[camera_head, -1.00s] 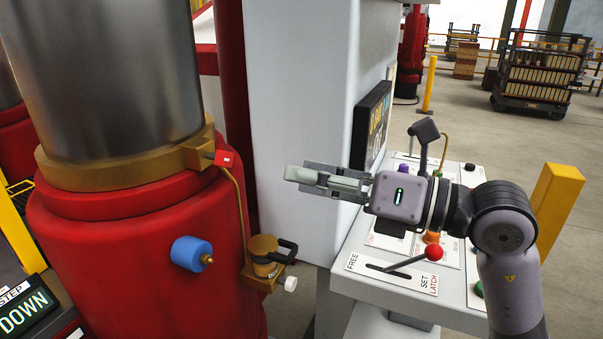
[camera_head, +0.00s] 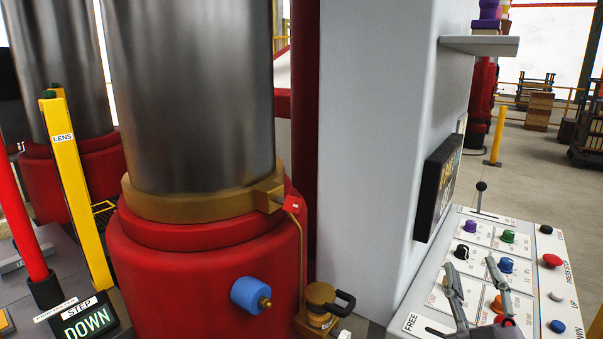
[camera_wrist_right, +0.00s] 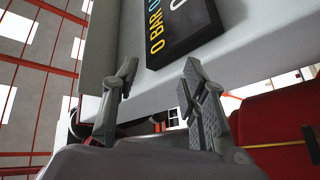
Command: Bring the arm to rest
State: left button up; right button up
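My right gripper (camera_head: 475,274) is at the lower right of the head view, in front of the control panel (camera_head: 465,219). Its two grey fingers point up and stand apart, with nothing between them. In the right wrist view the open gripper (camera_wrist_right: 160,68) is also empty, below a dark display with "0 BAR" lettering (camera_wrist_right: 183,28). My left gripper is in neither view.
A red press cylinder (camera_head: 205,255) with a blue knob (camera_head: 250,294) stands left of the white column (camera_head: 372,150). A yellow post marked LENS (camera_head: 78,190) and a DOWN step display (camera_head: 88,320) are at far left. A shelf (camera_head: 480,46) juts from the column.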

jog(key=s+f+m+g, duration=0.15)
jog(key=f+g, duration=0.25)
jog(key=f, duration=0.4)
jog(key=s+f+m+g, duration=0.1)
jog(key=s+f+g, duration=0.2)
jog(key=f, duration=0.5)
jog(key=s+f+m+g, duration=0.15)
jog(key=f+g, duration=0.25)
jog(key=f, duration=0.4)
jog(key=s+a+f+n+g+y, duration=0.1)
jog(key=s+a+f+g+y, duration=0.2)
jog(key=s+f, duration=0.4)
jog(key=s+a+f+g+y, duration=0.1)
jog(key=s+a+f+g, duration=0.3)
jog(key=s, duration=0.5)
notch_tip(320, 180, down, 24)
jog(key=g, duration=0.2)
jog(key=s+d+f, duration=0.1)
jog(key=s+f, duration=0.8)
jog(key=s+d+f+g, duration=0.1)
jog(key=s+d+f, duration=0.1)
jog(key=s+f, duration=0.7)
jog(key=shift+s+d+f+h, duration=0.25)
jog(key=shift+d+f+h, duration=0.05)
jog(key=shift+f, duration=0.4)
